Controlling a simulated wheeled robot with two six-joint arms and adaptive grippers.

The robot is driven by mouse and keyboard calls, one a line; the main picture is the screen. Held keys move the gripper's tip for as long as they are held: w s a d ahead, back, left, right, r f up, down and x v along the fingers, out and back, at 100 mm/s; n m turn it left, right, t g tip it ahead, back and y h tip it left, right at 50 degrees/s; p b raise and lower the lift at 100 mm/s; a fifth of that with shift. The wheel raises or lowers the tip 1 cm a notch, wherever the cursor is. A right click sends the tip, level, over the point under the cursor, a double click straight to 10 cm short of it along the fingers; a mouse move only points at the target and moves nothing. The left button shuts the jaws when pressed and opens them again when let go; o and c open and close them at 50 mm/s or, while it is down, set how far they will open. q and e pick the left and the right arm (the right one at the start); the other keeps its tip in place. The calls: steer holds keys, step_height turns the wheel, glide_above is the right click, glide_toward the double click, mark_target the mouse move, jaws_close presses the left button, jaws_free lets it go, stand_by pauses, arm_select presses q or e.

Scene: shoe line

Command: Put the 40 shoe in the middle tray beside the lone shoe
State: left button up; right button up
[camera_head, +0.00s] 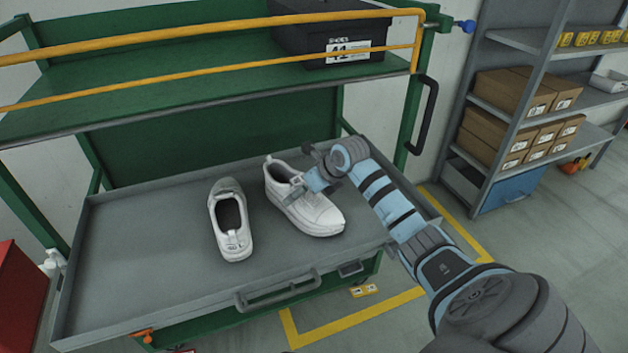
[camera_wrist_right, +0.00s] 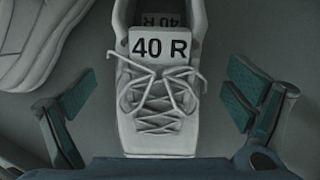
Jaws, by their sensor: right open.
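The 40 shoe (camera_head: 318,214) is white with laces and rests upright on the grey tray (camera_head: 150,250), its toe pointing front right. In the right wrist view, the shoe (camera_wrist_right: 160,135) carries a "40 R" label (camera_wrist_right: 160,60) on its tongue. The lone shoe (camera_head: 238,245), also white, stands to its left with a gap between. Part of it shows at the upper left of the wrist view (camera_wrist_right: 30,45). My right gripper (camera_head: 303,189) is open over the 40 shoe; its fingers (camera_wrist_right: 158,95) are on either side of it. My left gripper is out of view.
A green shelf (camera_head: 190,85) with yellow rails (camera_head: 200,40) and a dark "41" box (camera_head: 345,50) hangs above the tray. A handle (camera_head: 280,290) is on the tray's front. Free tray room lies to the left. A rack with brown boxes (camera_head: 505,92) stands at right.

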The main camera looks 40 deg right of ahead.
steer(key=p+v, duration=0.1)
steer(key=v, duration=0.8)
steer(key=shift+s+r, duration=0.3)
steer(key=shift+w+p, duration=0.1)
steer(key=shift+p, duration=0.2)
